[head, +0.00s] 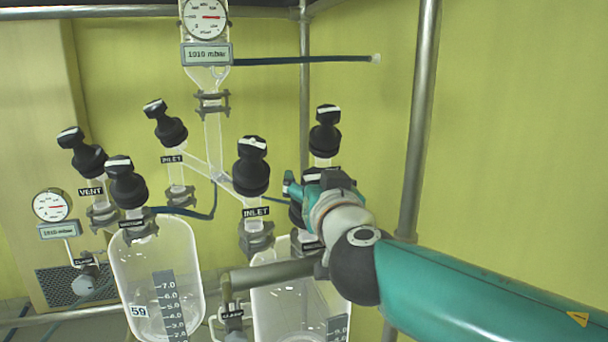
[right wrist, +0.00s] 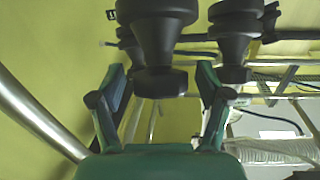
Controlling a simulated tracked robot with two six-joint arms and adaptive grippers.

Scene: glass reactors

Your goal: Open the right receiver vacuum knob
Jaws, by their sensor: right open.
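The right receiver (head: 275,310) is the clear glass vessel at the lower middle of the head view. A black knob (head: 296,214) above it is mostly hidden behind my right gripper (head: 308,184); its label cannot be read. In the right wrist view, my right gripper (right wrist: 162,84) is open. A black knob (right wrist: 160,82) shows between and just beyond its fingertips, with no clear contact. The fingers stand either side of its narrow end. I cannot tell how far the knob is turned. My left gripper is in neither view.
Black knobs labelled INLET (head: 252,165) and another knob (head: 325,130) stand close by. A second knob (right wrist: 232,75) is near the right finger. A metal post (head: 420,130) rises right of the glassware. The left receiver (head: 155,260) stands left.

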